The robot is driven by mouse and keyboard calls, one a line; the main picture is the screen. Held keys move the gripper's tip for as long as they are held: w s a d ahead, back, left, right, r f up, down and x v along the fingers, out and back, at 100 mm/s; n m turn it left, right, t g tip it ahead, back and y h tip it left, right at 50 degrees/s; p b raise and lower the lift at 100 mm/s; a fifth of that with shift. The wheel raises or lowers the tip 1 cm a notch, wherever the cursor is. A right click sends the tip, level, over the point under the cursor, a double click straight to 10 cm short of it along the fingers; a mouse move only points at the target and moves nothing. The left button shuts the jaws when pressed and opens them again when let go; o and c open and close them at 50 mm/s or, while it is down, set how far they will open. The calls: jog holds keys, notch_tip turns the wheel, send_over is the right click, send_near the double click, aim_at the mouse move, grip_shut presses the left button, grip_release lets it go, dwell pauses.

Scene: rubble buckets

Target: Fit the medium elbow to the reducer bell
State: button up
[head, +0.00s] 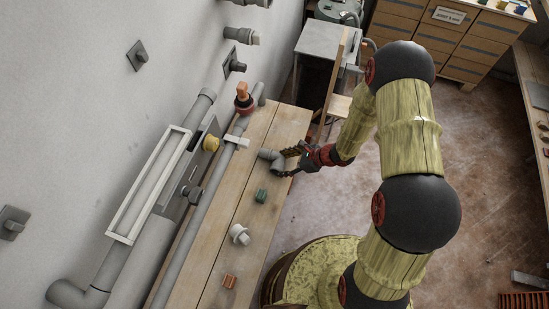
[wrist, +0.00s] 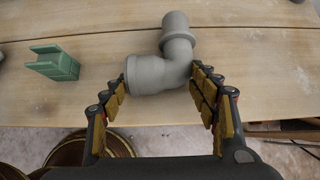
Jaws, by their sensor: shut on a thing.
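A grey pipe elbow (head: 272,158) is at the right edge of the wooden bench in the head view. In the wrist view the elbow (wrist: 158,76) has its wide socket at left and a narrower collared end pointing up. My gripper (head: 290,162) is shut on the elbow, with padded fingers on both sides of it in the wrist view (wrist: 157,84). I cannot tell whether the elbow touches the bench. Several grey pipe fittings show along the wall; I cannot tell which is the reducer bell.
On the bench (head: 222,223) are a green block (head: 261,195), a white fitting (head: 239,234) and an orange-brown piece (head: 229,281). A long grey pipe (head: 205,196) runs along the wall side. An orange-and-red item (head: 243,98) stands at the far end.

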aim_at(278, 161)
jog(key=shift+r, duration=0.1)
jog(key=shift+r, duration=0.25)
notch_tip(278, 161, up, 2)
jog(key=shift+w+r+p, duration=0.1)
jog(key=shift+r+p, duration=0.05)
jog(key=shift+p, duration=0.35)
jog(key=s+d+r, duration=0.1)
jog(key=r, duration=0.1)
jog(key=s+d+r+p, duration=0.1)
jog(key=s+r, duration=0.1)
jog(key=r, duration=0.1)
jog(key=shift+s+d+r+p, duration=0.2)
jog(key=shift+d+r+p, duration=0.1)
jog(key=shift+d, duration=0.1)
jog(key=shift+c, duration=1.3)
jog(key=s+d+r+p, duration=0.1)
jog(key=s+d+r, duration=0.3)
jog(key=s, duration=0.4)
jog(key=shift+d+r, duration=0.2)
jog(key=shift+d, duration=0.7)
jog(key=shift+c, duration=0.2)
jog(key=o, duration=0.8)
jog(key=c, duration=0.6)
